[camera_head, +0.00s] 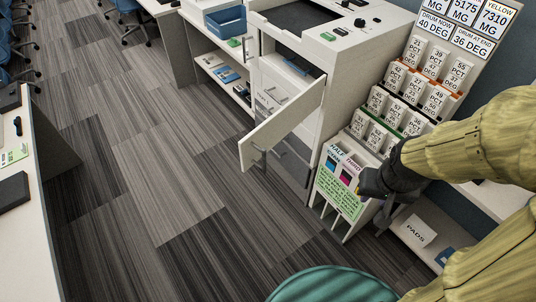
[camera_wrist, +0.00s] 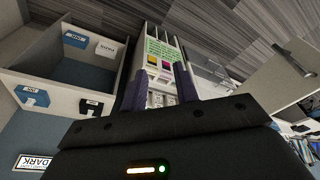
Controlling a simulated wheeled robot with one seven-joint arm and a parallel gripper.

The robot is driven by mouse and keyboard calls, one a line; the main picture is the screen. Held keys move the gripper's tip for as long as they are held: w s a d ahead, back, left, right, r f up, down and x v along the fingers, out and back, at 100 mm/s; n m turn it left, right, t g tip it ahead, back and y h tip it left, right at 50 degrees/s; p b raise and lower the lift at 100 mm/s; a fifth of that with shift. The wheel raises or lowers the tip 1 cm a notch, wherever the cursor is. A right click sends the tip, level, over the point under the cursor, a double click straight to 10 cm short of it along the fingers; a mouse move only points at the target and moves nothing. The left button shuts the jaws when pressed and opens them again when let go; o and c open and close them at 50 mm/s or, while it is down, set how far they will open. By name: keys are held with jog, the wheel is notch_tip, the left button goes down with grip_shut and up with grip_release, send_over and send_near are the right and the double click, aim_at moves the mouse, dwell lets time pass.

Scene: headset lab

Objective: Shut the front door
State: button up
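The front door (camera_head: 282,122) is a white panel on the front of the white machine (camera_head: 335,60). It stands swung open, out over the floor, with a small handle (camera_head: 257,148) near its free end. In the wrist view a pale panel at the right (camera_wrist: 272,85) looks like this door. My gripper (camera_head: 376,190) is to the right of the door, in front of the card rack, clear of the door. In the wrist view its two dark fingers (camera_wrist: 158,85) stand apart with nothing held between them.
A rack of labelled white cards (camera_head: 400,95) stands right of the machine, close to my gripper. Below it are shelves with a box marked PADS (camera_head: 418,231). Grey drawers (camera_head: 290,160) sit behind the door. A green round seat (camera_head: 335,285) is at the front; the carpet (camera_head: 150,150) is clear.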

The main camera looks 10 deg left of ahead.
jog(key=w+a+f+n+t+y+b, duration=0.25)
jog(key=w+f+n+t, duration=0.4)
jog(key=w, duration=0.65)
jog(key=s+a+f+n+g+y+b, duration=0.1)
jog(key=s+a+n+g+y+b, duration=0.1)
jog(key=a+n+y, duration=0.2)
jog(key=s+a+f+n+g+y+b, duration=0.2)
jog(key=s+a+n+y, duration=0.1)
jog(key=y, duration=0.7)
jog(key=a+n, duration=0.1)
jog(key=a, duration=0.1)
jog(key=shift+a+y, duration=0.35)
jog(key=shift+a, duration=0.05)
